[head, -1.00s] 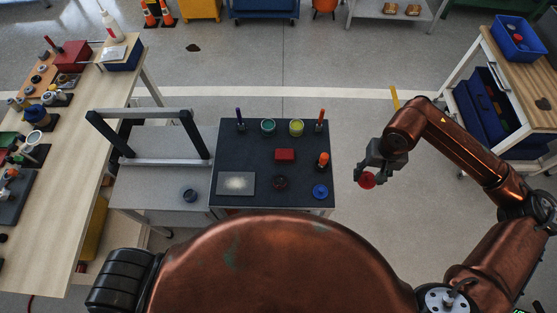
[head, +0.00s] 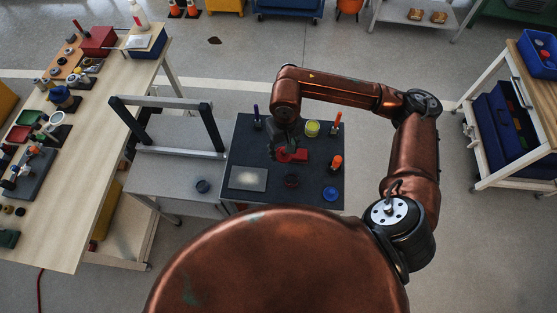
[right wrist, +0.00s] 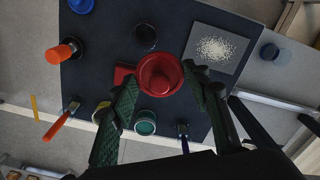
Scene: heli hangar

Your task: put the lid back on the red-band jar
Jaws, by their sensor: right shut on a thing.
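My right gripper (head: 284,148) is over the dark tabletop, fingers pointing down. It is shut on a round red lid (right wrist: 160,77), which sits between the two green-black fingers in the right wrist view. The lid is above the tabletop near a red block (right wrist: 122,74), which it partly hides. A dark open jar (head: 291,180) stands nearer to me on the tabletop, apart from the lid; it also shows in the right wrist view (right wrist: 145,37). A red band on it is too small to make out clearly. My left gripper is out of view.
Around the dark jar stand a blue round piece (head: 331,194), an orange-topped item (head: 336,161), a yellow jar (head: 312,128) and a plate of pale grains (head: 248,179). A green jar (right wrist: 145,122) is near the gripper. A grey frame (head: 170,150) stands left.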

